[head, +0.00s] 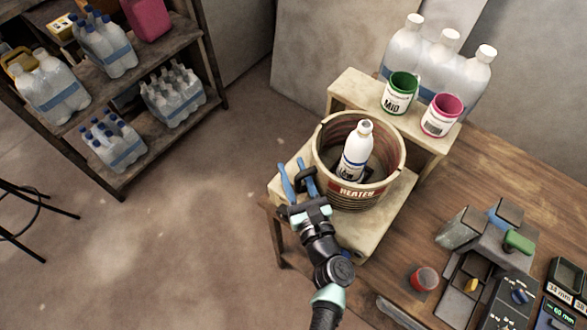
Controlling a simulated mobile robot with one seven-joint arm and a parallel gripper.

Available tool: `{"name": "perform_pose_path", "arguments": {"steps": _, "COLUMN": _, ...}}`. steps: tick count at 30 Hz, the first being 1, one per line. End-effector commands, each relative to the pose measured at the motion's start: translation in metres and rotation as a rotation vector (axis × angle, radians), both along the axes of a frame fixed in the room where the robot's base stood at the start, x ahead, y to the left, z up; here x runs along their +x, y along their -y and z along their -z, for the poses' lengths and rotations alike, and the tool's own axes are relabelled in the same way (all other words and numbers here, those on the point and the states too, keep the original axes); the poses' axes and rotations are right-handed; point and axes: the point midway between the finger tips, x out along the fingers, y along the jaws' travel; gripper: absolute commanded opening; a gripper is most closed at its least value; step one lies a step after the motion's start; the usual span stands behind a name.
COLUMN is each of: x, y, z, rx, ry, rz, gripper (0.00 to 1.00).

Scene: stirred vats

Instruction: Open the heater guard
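The heater guard (333,185) is a round, brown, ribbed tub-like wall marked "HEATER" on its front. It stands on a pale wooden board (375,225). A white bottle (357,150) with a dark label stands inside it, slightly tilted in the picture. A dark handle-like piece (303,181) sticks out at the guard's left side. My gripper (294,172) is at that side, with its two blue fingers spread apart. The dark piece lies between and partly across the fingers; I cannot tell whether they touch it. The guard's lower inside is hidden.
Behind the guard, a small wooden stand (365,93) holds a green can (400,93) and a pink can (441,115). Large bottles (437,58) stand behind them. Floor (190,235) is clear at left.

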Motion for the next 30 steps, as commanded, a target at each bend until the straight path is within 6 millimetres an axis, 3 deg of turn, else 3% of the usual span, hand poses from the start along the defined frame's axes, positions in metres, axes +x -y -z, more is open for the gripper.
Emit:
{"name": "perform_pose_path", "arguments": {"steps": 1, "x": -0.0002, "y": 0.0001, "z": 0.0, "rx": 0.0, "ry": 0.0, "rz": 0.0, "gripper": 0.28}}
{"name": "perform_pose_path", "arguments": {"steps": 6, "x": -0.0002, "y": 0.0002, "z": -0.0001, "rx": 0.0, "ry": 0.0, "rz": 0.0, "gripper": 0.0}}
{"name": "perform_pose_path", "arguments": {"steps": 30, "x": -0.0003, "y": 0.0004, "z": -0.0002, "rx": 0.0, "ry": 0.0, "rz": 0.0, "gripper": 0.0}}
